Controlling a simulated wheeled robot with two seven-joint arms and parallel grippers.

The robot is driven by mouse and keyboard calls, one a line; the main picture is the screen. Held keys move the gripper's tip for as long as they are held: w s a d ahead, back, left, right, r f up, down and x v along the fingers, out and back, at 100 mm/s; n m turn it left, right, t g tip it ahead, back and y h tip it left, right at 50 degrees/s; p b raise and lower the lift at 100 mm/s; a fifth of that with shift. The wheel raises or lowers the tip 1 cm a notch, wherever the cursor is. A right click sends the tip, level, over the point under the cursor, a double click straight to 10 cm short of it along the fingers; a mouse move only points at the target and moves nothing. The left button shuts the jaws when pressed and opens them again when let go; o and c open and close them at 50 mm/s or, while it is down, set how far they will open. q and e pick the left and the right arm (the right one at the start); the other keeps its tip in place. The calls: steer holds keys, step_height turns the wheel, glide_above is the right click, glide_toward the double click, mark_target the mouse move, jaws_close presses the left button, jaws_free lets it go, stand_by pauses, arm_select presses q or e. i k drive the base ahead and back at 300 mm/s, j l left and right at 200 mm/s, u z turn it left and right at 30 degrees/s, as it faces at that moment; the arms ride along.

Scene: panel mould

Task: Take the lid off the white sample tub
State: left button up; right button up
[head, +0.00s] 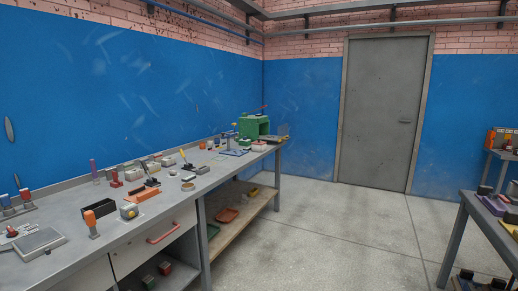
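I cannot pick out the white sample tub or its lid for certain. Neither of my grippers is in view.
The workbench runs along the blue wall and carries many small items. An orange-handled tool (93,223) stands near its front edge. A green machine (253,126) is at the far end. A second table (480,212) is at right. The floor between is clear, up to a grey door (382,112).

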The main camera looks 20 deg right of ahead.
mark_target(255, 148)
steer(key=i+l+z, duration=0.6)
steer(key=i+z, duration=0.15)
steer(key=i, duration=0.25)
steer(key=i+z, duration=0.35)
steer(key=i, duration=1)
steer(key=i+l, duration=0.15)
steer(key=i, duration=0.65)
steer(key=i+l+u, duration=0.1)
steer(key=i+u, duration=0.35)
steer(key=i+l+u, duration=0.25)
steer(key=i+u, duration=0.2)
steer(key=i+l+u, duration=0.45)
steer(key=k+j, duration=0.05)
steer(key=j, duration=0.05)
